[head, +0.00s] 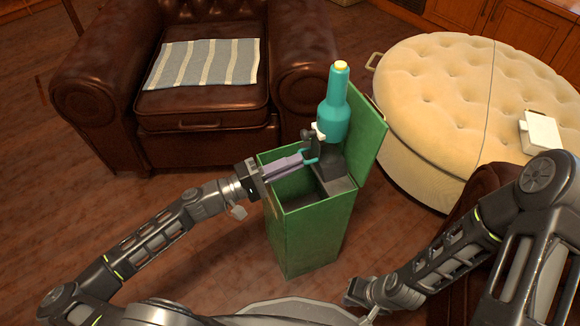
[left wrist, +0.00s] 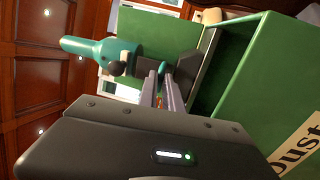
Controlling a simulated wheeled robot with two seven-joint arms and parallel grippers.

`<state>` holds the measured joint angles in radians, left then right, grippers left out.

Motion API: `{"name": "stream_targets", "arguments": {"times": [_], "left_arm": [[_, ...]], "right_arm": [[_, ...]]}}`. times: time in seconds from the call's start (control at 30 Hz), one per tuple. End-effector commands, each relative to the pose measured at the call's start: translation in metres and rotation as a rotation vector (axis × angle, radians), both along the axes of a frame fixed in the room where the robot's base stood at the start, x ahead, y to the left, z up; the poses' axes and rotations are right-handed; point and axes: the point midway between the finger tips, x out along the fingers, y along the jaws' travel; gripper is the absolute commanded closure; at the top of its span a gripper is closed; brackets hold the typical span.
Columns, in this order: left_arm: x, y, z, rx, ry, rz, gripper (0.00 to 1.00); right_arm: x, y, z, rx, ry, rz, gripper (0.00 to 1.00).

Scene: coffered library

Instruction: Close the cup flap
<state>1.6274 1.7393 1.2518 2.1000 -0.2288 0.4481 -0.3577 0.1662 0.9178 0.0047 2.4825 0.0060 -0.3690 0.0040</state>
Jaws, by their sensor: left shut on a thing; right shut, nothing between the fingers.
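A teal bottle-shaped body (head: 334,118) with a yellow tip stands upright over the open green box. It also shows in the left wrist view (left wrist: 88,46), lying sideways there. Below it is a dark cup-like part (head: 328,150) above a dark block at the box's back edge. A thin teal handle (head: 311,160) sticks out beside it. My left gripper (head: 303,161) is shut on this teal handle; its fingertips also show in the left wrist view (left wrist: 167,84). I cannot make out the cup flap or whether it is open.
The green box (head: 313,235) has an open top; its lid (head: 367,134) stands up at the right. A label reading "Dust" (left wrist: 297,148) is on its side. A brown armchair (head: 200,105) stands behind, a round tufted ottoman (head: 440,90) to the right. Floor is clear at left.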

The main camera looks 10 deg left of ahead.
Motion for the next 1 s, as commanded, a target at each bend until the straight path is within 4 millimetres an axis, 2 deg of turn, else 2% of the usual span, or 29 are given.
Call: {"name": "stream_targets", "arguments": {"times": [0.23, 0.27, 0.37, 0.67, 0.83, 1.0], "left_arm": [[-0.001, -0.002, 0.0, 0.001, 0.001, -0.004, 1.0], [-0.001, -0.002, 0.0, 0.001, 0.001, -0.004, 0.9], [-0.001, -0.002, 0.0, 0.001, 0.001, -0.004, 0.82], [-0.001, 0.001, 0.0, 0.001, 0.002, -0.001, 0.81], [-0.009, 0.013, -0.003, 0.002, 0.004, 0.001, 0.81], [-0.024, 0.036, -0.007, 0.001, 0.005, 0.002, 0.81]], "right_arm": [[0.0, 0.0, 0.0, 0.0, 0.0, 0.001, 1.0], [0.0, 0.0, 0.0, 0.0, 0.0, 0.001, 1.0], [0.0, 0.0, 0.0, 0.0, 0.0, 0.001, 1.0], [0.0, 0.0, 0.001, 0.0, 0.001, 0.001, 1.0], [-0.001, 0.0, 0.004, 0.001, 0.001, 0.002, 1.0], [-0.002, 0.0, 0.01, 0.002, 0.004, 0.003, 1.0]]}}
